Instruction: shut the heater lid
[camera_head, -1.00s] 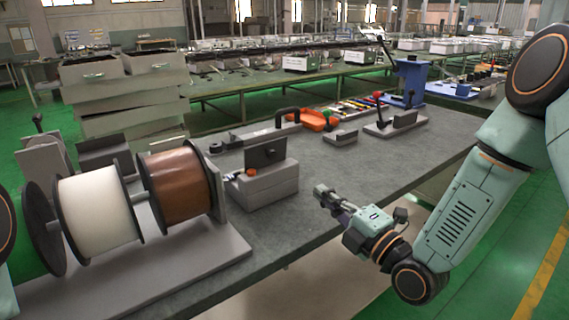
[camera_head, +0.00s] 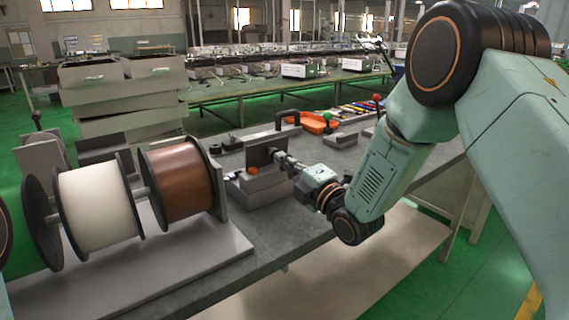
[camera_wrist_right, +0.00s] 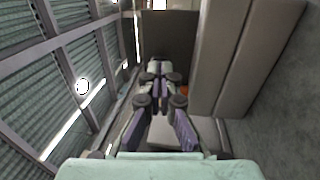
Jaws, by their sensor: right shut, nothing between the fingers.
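The heater (camera_head: 266,190) is a grey box on the workbench, right of the wire spools, with an orange knob (camera_head: 252,170) on it. Its lid (camera_head: 262,151) stands up, open, as a dark grey plate. My right gripper (camera_head: 279,157) is shut and empty, with its tips close to the lid's right side. I cannot tell whether they touch it. In the right wrist view the shut fingers (camera_wrist_right: 158,70) point toward the dark lid plate (camera_wrist_right: 168,35), with the grey heater body (camera_wrist_right: 228,60) to the right. My left gripper is not in view.
A stand with a white spool (camera_head: 97,204) and a copper spool (camera_head: 178,182) is left of the heater. The bench (camera_head: 290,230) is clear in front.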

